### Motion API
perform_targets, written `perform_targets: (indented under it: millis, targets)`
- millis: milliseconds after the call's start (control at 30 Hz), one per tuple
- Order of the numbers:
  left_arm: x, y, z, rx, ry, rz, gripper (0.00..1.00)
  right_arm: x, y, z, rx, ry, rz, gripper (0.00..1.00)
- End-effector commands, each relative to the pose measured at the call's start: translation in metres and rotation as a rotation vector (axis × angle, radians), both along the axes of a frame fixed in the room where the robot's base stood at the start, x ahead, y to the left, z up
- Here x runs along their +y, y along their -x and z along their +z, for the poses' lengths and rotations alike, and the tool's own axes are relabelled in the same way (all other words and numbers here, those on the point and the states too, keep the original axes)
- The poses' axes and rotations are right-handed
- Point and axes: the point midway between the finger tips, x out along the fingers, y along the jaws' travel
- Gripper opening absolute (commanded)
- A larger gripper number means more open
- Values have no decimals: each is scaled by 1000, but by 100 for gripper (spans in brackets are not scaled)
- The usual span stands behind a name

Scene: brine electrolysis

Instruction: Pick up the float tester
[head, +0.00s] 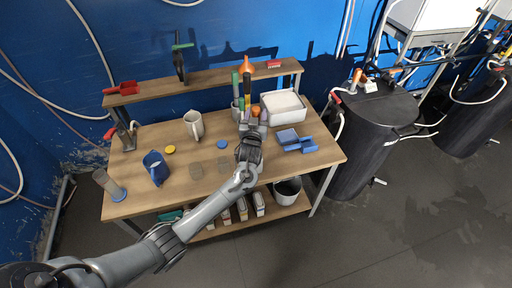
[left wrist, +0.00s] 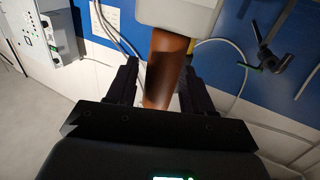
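My left gripper (head: 252,124) is over the back middle of the wooden bench, among upright handled tools. In the left wrist view its two dark fingers (left wrist: 160,92) stand apart. An orange-brown rounded piece (left wrist: 166,68) lies between them, with narrow gaps beside it; a pale grey body (left wrist: 180,14) adjoins its upper end. I cannot tell for sure whether this is the float tester. In the head view small orange tips show at the gripper, and an orange-topped tool (head: 246,67) stands just behind. The gripper hides much of what is there. My right gripper is not in view.
A white tray (head: 272,120) and blue blocks (head: 290,140) are right of the gripper. A pale jug (head: 194,124), blue cup (head: 156,168) and glass cylinder (head: 107,184) stand left. A raised shelf (head: 205,82) runs behind. Black tanks (head: 368,140) stand right of the bench.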

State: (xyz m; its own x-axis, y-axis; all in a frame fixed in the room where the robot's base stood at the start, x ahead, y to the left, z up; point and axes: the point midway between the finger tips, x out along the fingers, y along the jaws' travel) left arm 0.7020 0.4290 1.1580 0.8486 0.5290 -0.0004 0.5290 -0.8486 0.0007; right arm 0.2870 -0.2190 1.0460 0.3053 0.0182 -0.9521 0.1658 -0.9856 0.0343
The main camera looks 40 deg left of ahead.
Motion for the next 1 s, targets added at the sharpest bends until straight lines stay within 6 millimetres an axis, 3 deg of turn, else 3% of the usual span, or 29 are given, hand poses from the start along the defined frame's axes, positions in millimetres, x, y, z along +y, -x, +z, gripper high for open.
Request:
perform_targets:
  millis: [33,300,333,767,1000]
  targets:
    - [0,0,0,0,0,0,43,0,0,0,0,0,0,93]
    - [0,0,0,0,0,0,2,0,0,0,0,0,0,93]
    - [0,0,0,0,0,0,0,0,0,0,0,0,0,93]
    - [0,0,2,-1,0,0,0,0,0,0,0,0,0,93]
    - [0,0,17,-5,0,1,0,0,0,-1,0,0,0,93]
